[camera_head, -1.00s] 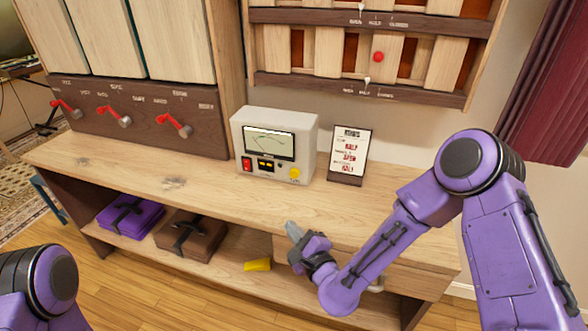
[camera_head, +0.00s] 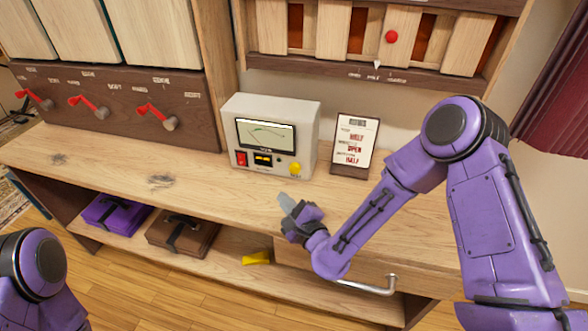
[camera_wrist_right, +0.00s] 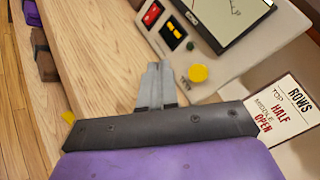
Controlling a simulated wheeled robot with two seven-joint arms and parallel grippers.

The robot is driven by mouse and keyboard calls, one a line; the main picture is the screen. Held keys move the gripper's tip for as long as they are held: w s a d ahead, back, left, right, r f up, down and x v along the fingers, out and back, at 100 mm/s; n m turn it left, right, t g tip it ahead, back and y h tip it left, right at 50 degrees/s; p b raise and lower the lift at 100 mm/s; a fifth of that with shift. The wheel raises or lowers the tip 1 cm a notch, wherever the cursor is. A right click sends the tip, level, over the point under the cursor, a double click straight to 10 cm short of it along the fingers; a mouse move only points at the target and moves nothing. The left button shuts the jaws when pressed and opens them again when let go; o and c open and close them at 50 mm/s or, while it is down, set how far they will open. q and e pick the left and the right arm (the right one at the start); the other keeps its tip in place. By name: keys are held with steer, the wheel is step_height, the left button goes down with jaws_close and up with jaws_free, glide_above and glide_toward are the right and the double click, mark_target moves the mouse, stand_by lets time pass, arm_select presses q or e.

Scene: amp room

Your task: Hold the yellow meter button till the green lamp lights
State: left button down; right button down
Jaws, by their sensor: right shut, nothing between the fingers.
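The cream meter box (camera_head: 306,132) stands on the wooden bench, with a dial window at the top of its front. The yellow button (camera_head: 295,169) is at its lower right; it also shows in the right wrist view (camera_wrist_right: 198,73). I cannot make out a lit green lamp; a small dark round spot (camera_wrist_right: 190,46) sits near the button. My right gripper (camera_head: 286,202) is shut and empty, in front of and below the button, apart from it. Its fingers show in the right wrist view (camera_wrist_right: 156,75), pointing toward the meter. My left gripper is out of view; only my left arm shows.
A sign card (camera_head: 355,144) stands right of the meter. Red levers (camera_head: 87,106) line the panel at left. Below the bench top are a purple bundle (camera_head: 115,213), a brown bundle (camera_head: 181,236), a yellow block (camera_head: 257,258) and a drawer handle (camera_head: 372,289). The bench left of the meter is clear.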

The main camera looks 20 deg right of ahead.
mark_target(289, 169)
steer(key=w+d, duration=0.1)
steer(key=w, duration=0.1)
steer(key=w+d, duration=0.1)
steer(key=w, duration=0.1)
steer(key=w+d, duration=0.2)
steer(key=shift+w+d, duration=0.15)
stand_by(1.9)
steer(key=shift+w+d, duration=0.25)
steer(key=shift+w, duration=0.1)
steer(key=shift+w+d, duration=0.3)
steer(key=shift+w, duration=0.15)
stand_by(3.6)
steer(key=shift+s, duration=0.1)
steer(key=shift+s+a, duration=0.55)
steer(key=shift+s, duration=0.15)
